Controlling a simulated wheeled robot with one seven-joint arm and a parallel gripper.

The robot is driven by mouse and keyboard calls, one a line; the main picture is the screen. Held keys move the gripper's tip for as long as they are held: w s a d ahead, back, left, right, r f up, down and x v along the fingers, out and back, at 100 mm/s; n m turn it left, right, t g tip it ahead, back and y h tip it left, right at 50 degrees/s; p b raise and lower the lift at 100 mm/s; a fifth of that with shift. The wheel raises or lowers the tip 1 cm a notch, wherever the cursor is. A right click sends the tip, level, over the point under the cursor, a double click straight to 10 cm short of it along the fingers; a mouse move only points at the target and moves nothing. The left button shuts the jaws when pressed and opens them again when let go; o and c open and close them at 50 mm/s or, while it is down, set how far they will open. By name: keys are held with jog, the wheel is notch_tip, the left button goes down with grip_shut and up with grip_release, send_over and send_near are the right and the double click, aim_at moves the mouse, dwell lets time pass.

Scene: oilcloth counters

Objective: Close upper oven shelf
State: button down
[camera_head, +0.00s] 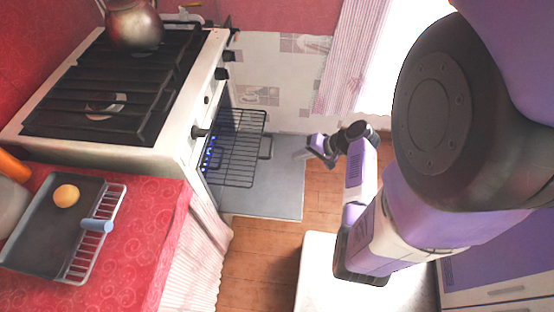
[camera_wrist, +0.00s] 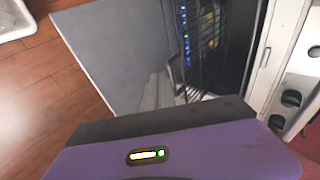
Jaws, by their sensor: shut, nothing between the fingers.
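The white oven (camera_head: 185,150) stands at the left with its door (camera_head: 265,197) folded down open. The upper oven shelf, a dark wire rack (camera_head: 240,137), sticks out of the oven above the door. My gripper (camera_head: 305,153) is shut and empty, to the right of the rack's outer end and apart from it in the head view. In the wrist view the gripper's fingers (camera_wrist: 160,92) show over the grey door (camera_wrist: 120,50), with the rack (camera_wrist: 205,70) just beyond them. A lower shelf cannot be made out clearly.
Stove knobs (camera_head: 222,73) line the oven's front edge. A kettle (camera_head: 135,25) stands on the burners. Wooden floor (camera_head: 255,262) is clear beside the door.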

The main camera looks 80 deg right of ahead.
aim_at(211, 168)
jog(key=w+a+f+y, duration=0.1)
jog(key=w+a+f, duration=0.1)
jog(key=w, duration=0.4)
jog(key=w+a+f+y, duration=0.1)
jog(key=w+a+f, duration=0.1)
jog(key=w+f, duration=0.2)
jog(key=shift+w+a+f+n+t+b, duration=0.35)
jog(key=shift+w+n+b, duration=0.1)
jog(key=shift+w, duration=0.5)
jog(key=w, duration=0.6)
jog(key=w+b, duration=0.1)
jog(key=w, duration=0.5)
jog(key=w+a+b, duration=0.1)
jog(key=w, duration=0.5)
jog(key=shift+w, duration=0.3)
jog(key=shift+s, duration=0.15)
